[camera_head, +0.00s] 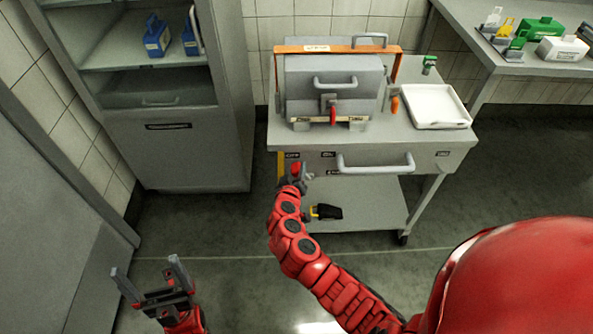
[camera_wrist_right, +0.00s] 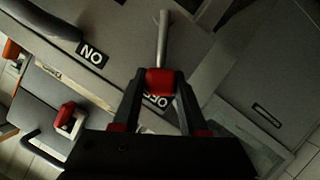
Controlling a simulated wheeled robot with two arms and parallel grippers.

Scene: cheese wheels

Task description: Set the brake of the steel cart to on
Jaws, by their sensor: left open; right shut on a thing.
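The steel cart (camera_head: 400,143) stands at the centre of the head view. Its front panel has an OFF label at the left and an ON label (camera_head: 328,154) to the right of it. My right gripper (camera_head: 296,174) is at the panel's left end. In the right wrist view my right gripper (camera_wrist_right: 160,88) is shut on the red knob of the brake lever (camera_wrist_right: 160,82). The lever's grey shaft runs up from the knob. The OFF label (camera_wrist_right: 155,101) is partly hidden behind the fingers; the ON label (camera_wrist_right: 92,54) is apart, to the left. My left gripper (camera_head: 152,282) is open and empty, low at left.
A grey machine (camera_head: 332,85) with an orange-brown frame and a white tray (camera_head: 436,107) stand on the cart top. A black and yellow object (camera_head: 325,212) is on the lower shelf. A cabinet (camera_head: 190,150) stands left, a bench (camera_head: 470,15) at right back. Floor is clear in front.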

